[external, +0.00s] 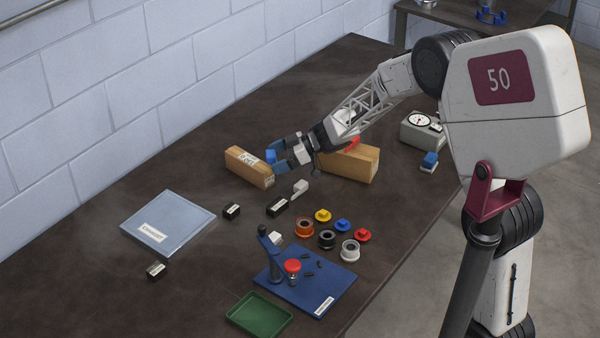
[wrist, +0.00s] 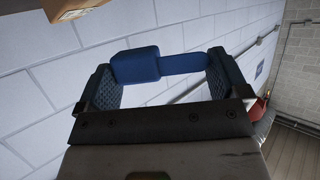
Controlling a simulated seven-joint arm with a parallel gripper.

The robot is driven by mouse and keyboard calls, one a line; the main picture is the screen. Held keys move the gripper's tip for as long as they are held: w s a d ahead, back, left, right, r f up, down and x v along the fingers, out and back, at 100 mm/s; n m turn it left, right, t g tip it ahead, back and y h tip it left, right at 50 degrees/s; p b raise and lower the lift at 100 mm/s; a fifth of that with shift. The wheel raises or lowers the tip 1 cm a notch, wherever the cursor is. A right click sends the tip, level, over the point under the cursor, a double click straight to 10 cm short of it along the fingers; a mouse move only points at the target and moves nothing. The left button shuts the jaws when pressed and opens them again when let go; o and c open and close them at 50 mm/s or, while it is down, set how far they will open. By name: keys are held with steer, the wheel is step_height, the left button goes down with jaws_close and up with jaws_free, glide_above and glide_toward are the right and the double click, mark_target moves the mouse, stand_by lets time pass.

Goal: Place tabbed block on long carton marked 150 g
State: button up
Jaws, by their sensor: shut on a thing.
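My gripper (external: 279,160) is shut on a blue tabbed block (external: 270,156). In the wrist view the block (wrist: 137,65) spans the space between the two padded fingers (wrist: 165,82), its thick body towards the left finger and its thin tab towards the right one. A long brown carton (external: 240,165) with a white label lies on the table just left of the gripper; the label is too small to read for certain. A carton corner also shows in the wrist view (wrist: 72,6). I cannot tell whether the block touches the carton.
Another carton (external: 362,165) lies under my forearm. Black blocks (external: 231,211) and a pale block (external: 300,187) lie nearby. A grey-blue panel (external: 168,222), coloured rings and caps, a blue board (external: 325,285) and a green tray (external: 259,314) are in front. A dial scale (external: 420,131) stands right.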

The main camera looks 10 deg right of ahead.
glide_above(254, 158)
steer(key=shift+a+f, duration=0.15)
steer(key=shift+f, duration=0.45)
steer(key=shift+f, duration=0.1)
steer(key=shift+f, duration=1.65)
steer(key=shift+f, duration=0.3)
steer(key=o, duration=0.6)
steer(key=shift+o, duration=0.2)
steer(key=shift+f, duration=0.1)
steer(key=shift+r, duration=0.35)
steer(key=v, duration=0.7)
steer(key=shift+d, duration=0.25)
